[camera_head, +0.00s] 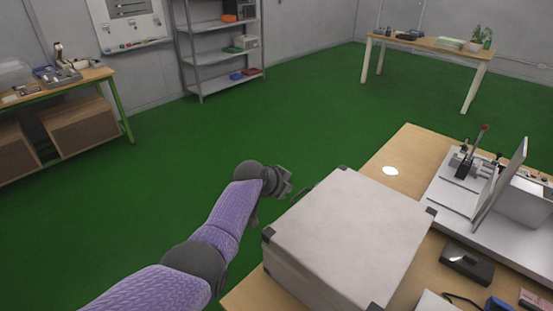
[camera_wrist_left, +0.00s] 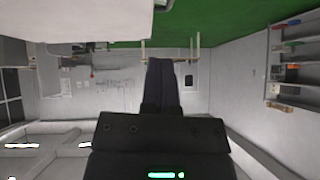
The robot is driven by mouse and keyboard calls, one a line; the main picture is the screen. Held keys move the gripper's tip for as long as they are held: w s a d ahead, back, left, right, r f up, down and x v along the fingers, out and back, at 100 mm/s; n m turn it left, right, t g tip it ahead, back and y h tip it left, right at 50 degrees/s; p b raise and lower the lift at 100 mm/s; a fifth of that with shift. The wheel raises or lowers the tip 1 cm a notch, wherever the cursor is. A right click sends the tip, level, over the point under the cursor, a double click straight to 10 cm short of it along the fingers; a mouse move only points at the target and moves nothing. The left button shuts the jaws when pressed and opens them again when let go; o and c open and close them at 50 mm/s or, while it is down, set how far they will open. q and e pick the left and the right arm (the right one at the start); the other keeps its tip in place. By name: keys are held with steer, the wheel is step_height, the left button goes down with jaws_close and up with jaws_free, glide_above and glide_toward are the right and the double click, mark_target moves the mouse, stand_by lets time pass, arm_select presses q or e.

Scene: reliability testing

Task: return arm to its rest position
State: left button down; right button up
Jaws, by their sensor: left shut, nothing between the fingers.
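My left arm comes in from the lower left in the head view, in a purple sleeve. Its left gripper (camera_head: 284,181) is dark and stretched out over the green floor, just left of the grey-white case on the table. In the left wrist view the fingers (camera_wrist_left: 160,75) are together, with nothing between them. That view looks upside down, with the floor at the top. My right gripper is in neither view.
The large case (camera_head: 350,235) stands on the wooden table (camera_head: 408,145), close to my gripper. A metal fixture with a red-tipped lever (camera_head: 468,155) and a dark device (camera_head: 467,264) are also on it. A shelf (camera_head: 215,55) stands at the back. Open green floor (camera_head: 300,125) lies between.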

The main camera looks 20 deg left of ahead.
arm_select(q)
steer(key=s+d+n+g+y+p, duration=0.1)
steer(key=s+d+g, duration=0.2)
steer(key=s, duration=1.6)
steer(key=s+d+n+g+y+p, duration=0.1)
steer(key=s+d+g, duration=0.2)
steer(key=s, duration=1.5)
step_height(320, 180, down, 23)
steer(key=s+g+b, duration=0.1)
steer(key=s+b, duration=0.1)
steer(key=b, duration=0.4)
steer(key=s+a+f+b, duration=0.1)
steer(key=s+f+b, duration=0.1)
steer(key=s+f, duration=0.5)
steer(key=s+a+f+g+b, duration=0.1)
steer(key=s+a+f+b, duration=0.1)
steer(key=s+f, duration=0.5)
step_height(320, 180, down, 3)
steer(key=shift+f+b, duration=0.2)
steer(key=shift+b, duration=0.35)
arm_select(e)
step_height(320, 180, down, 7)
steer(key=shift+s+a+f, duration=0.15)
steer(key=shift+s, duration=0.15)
arm_select(q)
steer(key=shift+a, duration=0.1)
